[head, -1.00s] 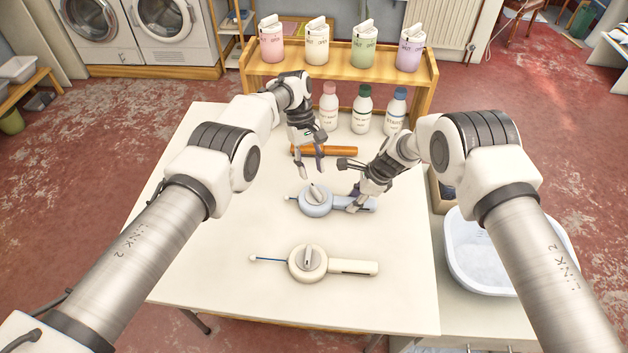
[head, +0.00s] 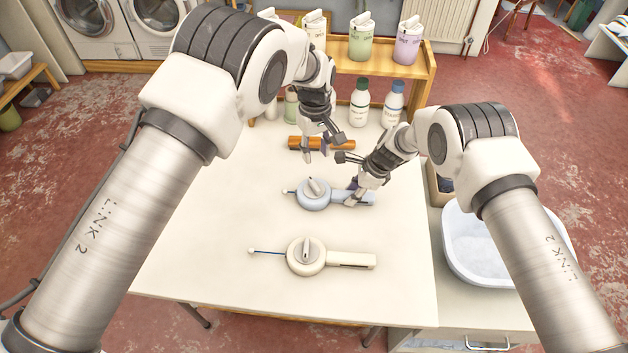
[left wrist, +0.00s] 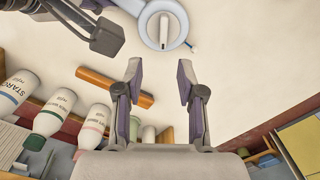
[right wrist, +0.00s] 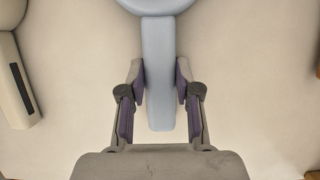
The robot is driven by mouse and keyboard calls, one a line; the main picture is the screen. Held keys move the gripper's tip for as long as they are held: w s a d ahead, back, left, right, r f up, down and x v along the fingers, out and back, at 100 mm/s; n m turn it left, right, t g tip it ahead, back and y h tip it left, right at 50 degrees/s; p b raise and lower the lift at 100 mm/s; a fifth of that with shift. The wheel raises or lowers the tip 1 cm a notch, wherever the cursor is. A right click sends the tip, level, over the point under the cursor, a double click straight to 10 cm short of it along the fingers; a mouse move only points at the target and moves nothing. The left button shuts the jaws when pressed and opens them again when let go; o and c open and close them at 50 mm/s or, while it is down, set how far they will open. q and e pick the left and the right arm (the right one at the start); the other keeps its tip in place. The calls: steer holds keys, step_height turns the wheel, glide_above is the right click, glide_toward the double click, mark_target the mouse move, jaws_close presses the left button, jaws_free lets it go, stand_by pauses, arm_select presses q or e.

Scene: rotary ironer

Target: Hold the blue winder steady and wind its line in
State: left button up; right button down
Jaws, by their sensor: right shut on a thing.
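The blue winder (head: 313,195) lies on the table, with a round body, a raised knob on top and a straight handle to the right. A short line end with a small pale tip (head: 285,191) sticks out at its left. My right gripper (right wrist: 160,75) is shut on the winder's handle (right wrist: 158,50), one finger on each side. My left gripper (head: 325,150) is open and empty above the table, behind the winder. In the left wrist view its spread fingers (left wrist: 160,72) point towards the winder's body (left wrist: 163,22), with a gap between.
A cream winder (head: 306,257) lies nearer the front, its blue line partly out. An orange-brown bar (head: 340,144) lies behind my left gripper. Bottles (head: 360,103) stand at the back by a wooden shelf (head: 425,75). A white basin (head: 470,285) is at right. The table's left side is clear.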

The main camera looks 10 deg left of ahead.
mark_target(314, 183)
arm_select(q)
steer(key=f, duration=1.2)
steer(key=shift+s+a, duration=0.2)
steer(key=shift+r, duration=0.1)
jaws_close()
